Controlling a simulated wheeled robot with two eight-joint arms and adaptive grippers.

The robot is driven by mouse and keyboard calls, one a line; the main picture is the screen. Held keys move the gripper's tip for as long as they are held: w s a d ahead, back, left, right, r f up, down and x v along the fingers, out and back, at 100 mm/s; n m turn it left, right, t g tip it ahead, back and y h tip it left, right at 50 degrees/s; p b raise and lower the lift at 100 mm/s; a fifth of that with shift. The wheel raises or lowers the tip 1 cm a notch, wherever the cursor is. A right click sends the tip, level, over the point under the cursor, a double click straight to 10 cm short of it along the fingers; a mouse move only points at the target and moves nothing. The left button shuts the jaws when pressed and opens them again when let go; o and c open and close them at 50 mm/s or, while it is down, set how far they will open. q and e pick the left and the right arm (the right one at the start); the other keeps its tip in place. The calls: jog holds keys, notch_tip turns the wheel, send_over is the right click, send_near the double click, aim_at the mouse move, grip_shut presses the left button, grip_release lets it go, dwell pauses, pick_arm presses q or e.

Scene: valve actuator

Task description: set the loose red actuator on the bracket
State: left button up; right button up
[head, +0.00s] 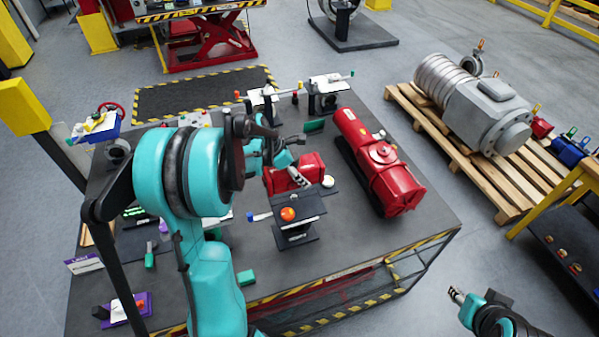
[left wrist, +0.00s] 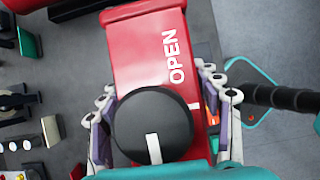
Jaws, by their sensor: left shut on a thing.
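The loose red actuator (head: 312,166) is a red box, held over the middle of the table. In the left wrist view it (left wrist: 150,55) fills the centre, with the word OPEN and a round black knob (left wrist: 155,125) with a white mark. My left gripper (head: 292,172) is shut on it, fingers on both sides. A dark stand with a flat top plate (head: 296,222), an orange knob and a blue-tipped handle stands just in front of the actuator; it looks like the bracket. I cannot tell the gap between them. My right gripper (head: 457,296) is off the table at lower right, its jaw state unclear.
A large red cylinder unit (head: 380,165) lies on the table to the right. Two smaller valve stands (head: 263,103) (head: 325,95) are at the back. A pallet (head: 470,160) with a grey motor stands beyond the table.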

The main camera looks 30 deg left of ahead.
pick_arm(q)
jog(key=shift+w, duration=0.1)
jog(key=shift+f+b, duration=0.25)
jog(key=shift+b, duration=0.15)
jog(key=shift+f+b, duration=2.35)
jog(key=shift+f, duration=0.3)
jog(key=shift+b, duration=0.5)
jog(key=shift+f+b, duration=1)
jog(key=shift+f, duration=0.1)
jog(key=o, duration=1.9)
jog(key=shift+d, duration=0.1)
jog(key=shift+o, duration=0.2)
